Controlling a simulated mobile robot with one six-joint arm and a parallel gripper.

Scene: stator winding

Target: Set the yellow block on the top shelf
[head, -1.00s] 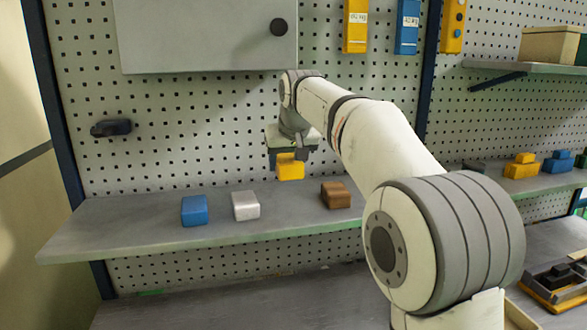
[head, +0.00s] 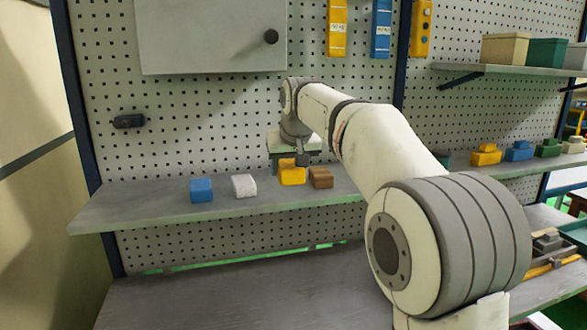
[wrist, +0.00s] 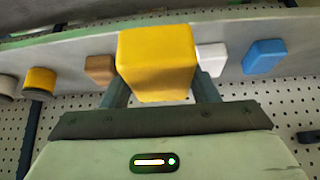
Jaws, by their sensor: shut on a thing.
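My gripper (head: 290,164) is shut on the yellow block (head: 292,176) and points down at the long grey shelf (head: 130,208). In the wrist view the yellow block (wrist: 157,62) sits between the two dark fingers. In the head view it appears just left of the brown block (head: 321,178). I cannot tell whether its underside touches the shelf. A white block (head: 244,186) and a blue block (head: 201,190) stand on this shelf to the left. A higher shelf (head: 500,68) at the upper right bears several boxes.
A grey cabinet (head: 205,40) hangs on the pegboard above the long shelf. A lower shelf at the right bears another yellow piece (head: 486,155), a blue piece (head: 519,151) and green ones. The workbench (head: 220,290) below is mostly clear.

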